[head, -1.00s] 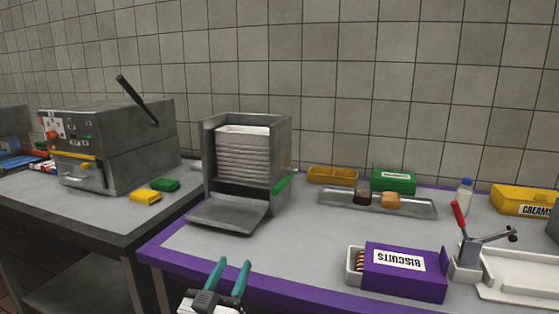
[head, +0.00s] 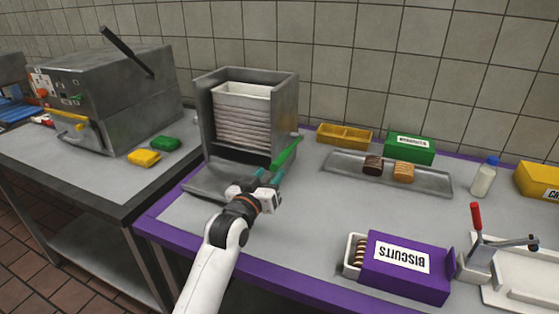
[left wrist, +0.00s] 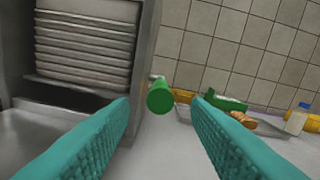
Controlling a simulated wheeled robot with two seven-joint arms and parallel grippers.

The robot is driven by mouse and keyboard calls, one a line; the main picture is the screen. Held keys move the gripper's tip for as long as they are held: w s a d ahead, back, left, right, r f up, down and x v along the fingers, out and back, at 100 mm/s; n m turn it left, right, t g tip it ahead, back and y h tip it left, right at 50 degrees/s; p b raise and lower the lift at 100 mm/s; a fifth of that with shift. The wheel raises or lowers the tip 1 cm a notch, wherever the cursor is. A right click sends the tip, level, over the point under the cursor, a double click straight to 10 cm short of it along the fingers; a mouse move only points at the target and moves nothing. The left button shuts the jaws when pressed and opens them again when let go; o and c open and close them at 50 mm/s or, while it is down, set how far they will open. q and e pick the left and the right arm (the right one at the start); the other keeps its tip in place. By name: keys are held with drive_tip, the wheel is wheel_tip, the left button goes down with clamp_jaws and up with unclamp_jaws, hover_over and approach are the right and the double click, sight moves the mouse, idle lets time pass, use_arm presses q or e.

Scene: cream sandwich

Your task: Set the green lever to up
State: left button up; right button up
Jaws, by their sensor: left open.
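The green lever (head: 286,153) is on the right side of the grey metal dispenser (head: 205,120), which holds a stack of white trays (head: 245,118). In the head view the lever slopes down towards the front. My left gripper (head: 269,177) is open at the lever's lower front end. In the left wrist view the lever's round green end (left wrist: 160,96) shows between and beyond the two teal fingertips (left wrist: 162,103), with a gap on each side. Contact with the lever is not seen. My right gripper is not in view.
A metal tray (head: 430,183) with two small pieces lies to the right, in front of a green box (head: 410,148). A purple biscuit box (head: 405,268) and a red-handled press (head: 476,217) stand at the front right. The table between is clear.

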sight(279, 163)
use_arm(q)
drive_tip(key=x, duration=0.7)
drive_tip(key=shift+d, duration=0.1)
clamp_jaws()
